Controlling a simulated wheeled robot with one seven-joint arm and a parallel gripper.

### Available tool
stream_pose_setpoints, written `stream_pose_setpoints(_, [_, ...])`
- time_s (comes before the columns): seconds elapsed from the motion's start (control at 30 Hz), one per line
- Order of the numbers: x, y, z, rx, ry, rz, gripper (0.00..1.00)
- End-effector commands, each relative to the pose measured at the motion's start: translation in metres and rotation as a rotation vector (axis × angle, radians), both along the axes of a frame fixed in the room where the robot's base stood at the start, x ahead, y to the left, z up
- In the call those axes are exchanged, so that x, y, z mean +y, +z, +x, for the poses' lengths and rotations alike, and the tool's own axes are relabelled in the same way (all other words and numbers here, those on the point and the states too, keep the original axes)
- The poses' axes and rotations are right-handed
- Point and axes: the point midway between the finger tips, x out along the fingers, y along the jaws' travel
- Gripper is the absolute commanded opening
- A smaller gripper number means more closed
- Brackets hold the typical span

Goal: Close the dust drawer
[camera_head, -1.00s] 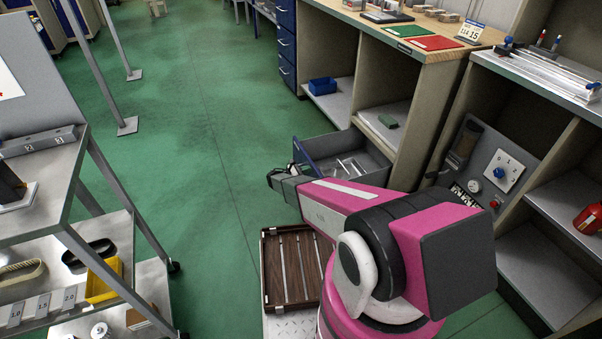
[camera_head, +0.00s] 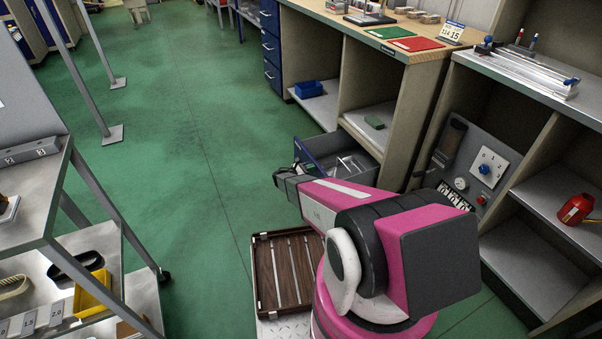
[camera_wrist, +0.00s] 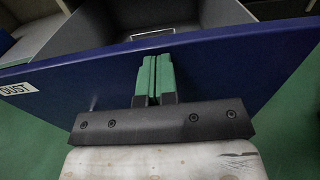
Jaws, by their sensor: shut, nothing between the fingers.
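The dust drawer (camera_head: 358,162) is a grey box with a blue front, standing partly out of the bottom of the wooden bench unit, with pale strips inside. In the wrist view its blue front (camera_wrist: 235,75) spans the picture, with a white "DUST" label (camera_wrist: 17,88) at the left and the grey inside beyond. My gripper (camera_wrist: 155,72) is shut and empty, its green-padded fingertips at the drawer front and seemingly touching it. In the head view my gripper (camera_head: 298,170) is at the outer side of the drawer front, its tips partly hidden.
A brown slatted tray (camera_head: 284,270) lies beside my arm. A grey shelf cart (camera_head: 30,190) stands at the left. The bench (camera_head: 390,90) has open shelves above the drawer, and a dial panel (camera_head: 470,170) is right of it. Green floor is clear in the middle.

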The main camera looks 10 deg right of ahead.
Motion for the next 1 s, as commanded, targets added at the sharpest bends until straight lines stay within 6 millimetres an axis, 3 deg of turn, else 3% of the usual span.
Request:
stream_pose_setpoints(0.1, [-0.035, -0.001, 0.010, 0.000, -0.004, 0.000, 0.00])
stream_pose_setpoints(0.6, [-0.170, -0.001, 0.046, 0.000, -0.003, -0.001, 0.00])
stream_pose_setpoints(0.8, [-0.217, -0.001, 0.059, -0.001, -0.002, -0.001, 0.00])
stream_pose_setpoints(1.0, [-0.251, -0.001, 0.068, 0.000, -0.001, 0.000, 0.00])
